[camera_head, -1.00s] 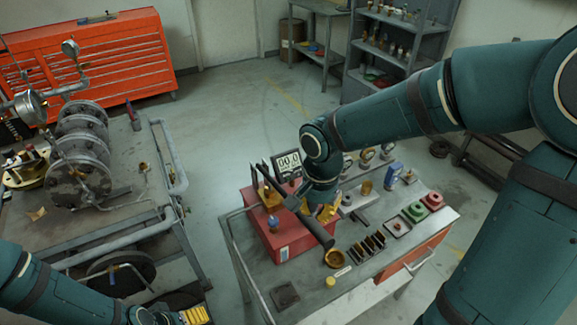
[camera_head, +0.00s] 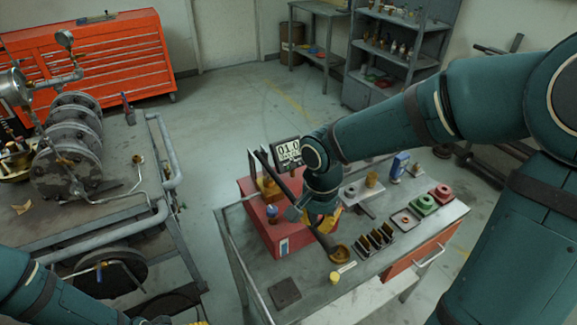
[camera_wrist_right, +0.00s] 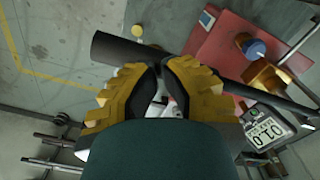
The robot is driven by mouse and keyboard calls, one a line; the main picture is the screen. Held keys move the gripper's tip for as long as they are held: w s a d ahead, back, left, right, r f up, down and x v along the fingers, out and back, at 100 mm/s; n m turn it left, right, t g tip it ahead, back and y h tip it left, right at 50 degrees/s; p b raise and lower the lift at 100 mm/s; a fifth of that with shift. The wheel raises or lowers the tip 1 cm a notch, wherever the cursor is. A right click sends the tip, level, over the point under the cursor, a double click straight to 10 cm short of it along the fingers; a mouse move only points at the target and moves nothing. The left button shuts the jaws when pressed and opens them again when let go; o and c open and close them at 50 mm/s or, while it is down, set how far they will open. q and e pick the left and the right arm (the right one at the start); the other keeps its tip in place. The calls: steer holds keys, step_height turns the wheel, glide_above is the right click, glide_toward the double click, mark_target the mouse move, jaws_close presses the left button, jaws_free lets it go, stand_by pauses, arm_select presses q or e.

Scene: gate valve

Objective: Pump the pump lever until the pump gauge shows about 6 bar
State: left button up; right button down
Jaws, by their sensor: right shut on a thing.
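The red pump (camera_head: 268,238) stands on the grey cart, and its display gauge (camera_head: 289,152) reads about 01.0. The gauge also shows, turned over, in the right wrist view (camera_wrist_right: 267,130). The dark pump lever (camera_head: 326,243) slants across the pump's right side; in the right wrist view the lever (camera_wrist_right: 118,48) runs across behind the fingers. My right gripper (camera_wrist_right: 158,78), with yellow fingers, is shut on the lever; its wrist hides part of the lever in the head view. My left gripper (camera_head: 202,323) barely shows at the bottom edge, and its jaws cannot be made out.
A pipe bench with flanges (camera_head: 70,165) stands at left. Floor between bench and cart is clear.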

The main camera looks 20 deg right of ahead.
arm_select(q)
step_height(320, 180, down, 6)
steer(key=b, duration=0.5)
steer(key=shift+s+f+b, duration=0.2)
steer(key=shift+s+b, duration=0.05)
steer(key=shift+b, duration=0.05)
arm_select(e)
step_height(320, 180, down, 7)
arm_select(q)
steer(key=shift+r, duration=0.1)
arm_select(e)
steer(key=shift+r, duration=0.1)
step_height(320, 180, up, 6)
steer(key=p, duration=0.4)
step_height(320, 180, up, 8)
steer(key=p, duration=0.6)
arm_select(q)
step_height(320, 180, up, 10)
steer(key=w, duration=0.1)
steer(key=shift+w, duration=0.35)
arm_select(e)
steer(key=shift+f, duration=0.2)
arm_select(q)
steer(key=shift+a+f, duration=0.1)
steer(key=shift+f, duration=0.1)
arm_select(e)
steer(key=shift+f, duration=0.15)
